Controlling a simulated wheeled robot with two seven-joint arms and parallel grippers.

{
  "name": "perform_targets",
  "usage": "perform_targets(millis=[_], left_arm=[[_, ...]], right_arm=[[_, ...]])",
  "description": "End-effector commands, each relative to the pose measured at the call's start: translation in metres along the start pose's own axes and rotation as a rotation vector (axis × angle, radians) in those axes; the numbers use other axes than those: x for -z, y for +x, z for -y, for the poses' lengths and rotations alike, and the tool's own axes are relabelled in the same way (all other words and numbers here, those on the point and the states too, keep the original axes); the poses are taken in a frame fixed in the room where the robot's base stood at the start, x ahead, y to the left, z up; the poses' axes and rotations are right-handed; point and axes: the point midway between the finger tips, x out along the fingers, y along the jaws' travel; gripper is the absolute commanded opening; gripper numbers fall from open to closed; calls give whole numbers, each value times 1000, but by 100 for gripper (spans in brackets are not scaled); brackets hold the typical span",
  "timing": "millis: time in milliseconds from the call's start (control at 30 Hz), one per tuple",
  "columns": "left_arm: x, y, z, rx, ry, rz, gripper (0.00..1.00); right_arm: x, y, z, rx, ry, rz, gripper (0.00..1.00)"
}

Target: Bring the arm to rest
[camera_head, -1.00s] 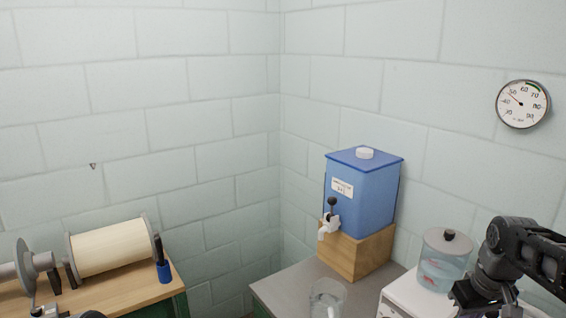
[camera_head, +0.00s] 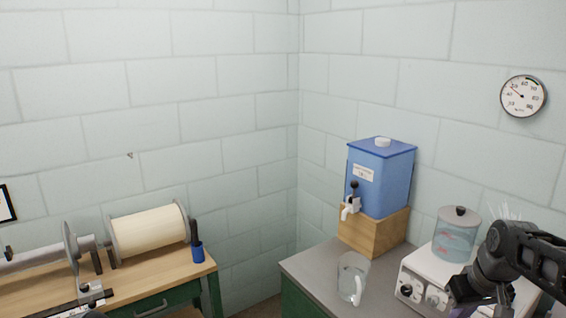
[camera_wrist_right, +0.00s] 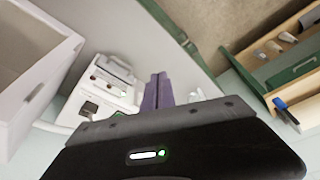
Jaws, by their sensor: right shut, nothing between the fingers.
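My right arm (camera_head: 525,255) comes in at the lower right of the head view, bent, in front of the white appliance. Its gripper (camera_head: 482,292) points down at the picture's lower edge and shows only in part. In the right wrist view the two purple-grey fingers (camera_wrist_right: 158,90) stand together beyond the dark gripper body, shut with nothing between them. My left gripper is not in view.
A white appliance (camera_head: 418,285) with knobs, a clear jar (camera_head: 455,238), a glass jug (camera_head: 351,280) and a blue dispenser (camera_head: 384,180) on a wooden block stand close by at right. A wooden bench with a thread spool (camera_head: 148,232) is at left.

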Motion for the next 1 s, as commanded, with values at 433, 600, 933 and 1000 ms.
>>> perform_targets(millis=[433, 600, 933, 1000], left_arm=[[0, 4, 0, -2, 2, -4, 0], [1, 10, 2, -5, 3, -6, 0], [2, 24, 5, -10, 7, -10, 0], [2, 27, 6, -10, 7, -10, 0]], right_arm=[[28, 104, 61, 106, 103, -213, 0], [-11, 197, 125, 196, 183, -216, 0], [-206, 330, 251, 292, 307, -4, 0], [-251, 339, 268, 299, 304, 68, 0]])
